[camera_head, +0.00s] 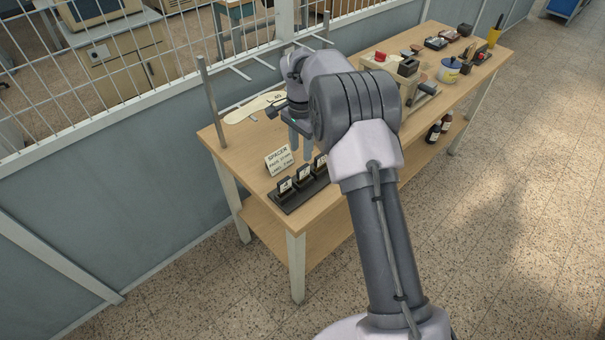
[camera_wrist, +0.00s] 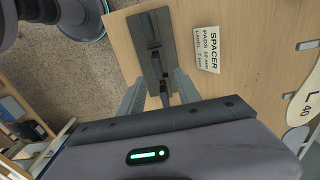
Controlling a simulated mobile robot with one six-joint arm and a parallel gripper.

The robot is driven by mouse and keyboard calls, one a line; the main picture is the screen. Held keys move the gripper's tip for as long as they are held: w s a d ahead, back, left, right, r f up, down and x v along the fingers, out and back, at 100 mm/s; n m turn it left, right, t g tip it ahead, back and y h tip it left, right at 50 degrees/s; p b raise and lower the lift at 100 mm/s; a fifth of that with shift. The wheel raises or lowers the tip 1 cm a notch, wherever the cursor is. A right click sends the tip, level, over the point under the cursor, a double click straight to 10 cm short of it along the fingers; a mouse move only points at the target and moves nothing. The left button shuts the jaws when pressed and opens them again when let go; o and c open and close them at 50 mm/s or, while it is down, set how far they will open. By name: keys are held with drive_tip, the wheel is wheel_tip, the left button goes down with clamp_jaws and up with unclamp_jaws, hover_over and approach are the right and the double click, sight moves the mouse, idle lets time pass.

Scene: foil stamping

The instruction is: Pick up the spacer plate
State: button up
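A dark rack (camera_head: 290,207) lies on the near left end of the bench and holds three upright dark plates with small pale labels: a near one (camera_head: 285,187), a middle one (camera_head: 303,173) and a far one (camera_head: 319,162). The label writing is too small to read, so I cannot tell which is the spacer plate. In the wrist view the rack (camera_wrist: 134,29) runs up between my fingers. My gripper (camera_head: 300,142) hangs above the bench by the rack. Its fingers (camera_wrist: 160,77) are apart and empty, with one plate (camera_wrist: 164,91) seen between them.
A card (camera_head: 279,159) headed SPACER stands beside the rack; it also shows in the wrist view (camera_wrist: 207,49). A pale flat template (camera_head: 255,106) lies behind. A mesh fence runs behind.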

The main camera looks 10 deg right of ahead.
sight(303, 167)
drive_tip(key=f, duration=0.3)
drive_tip(key=f+b, duration=0.1)
drive_tip(key=f, duration=0.5)
drive_tip(key=shift+s+d+b, duration=0.25)
drive_tip(key=shift+d+b, duration=0.05)
drive_tip(key=shift+b, duration=0.05)
clamp_jaws()
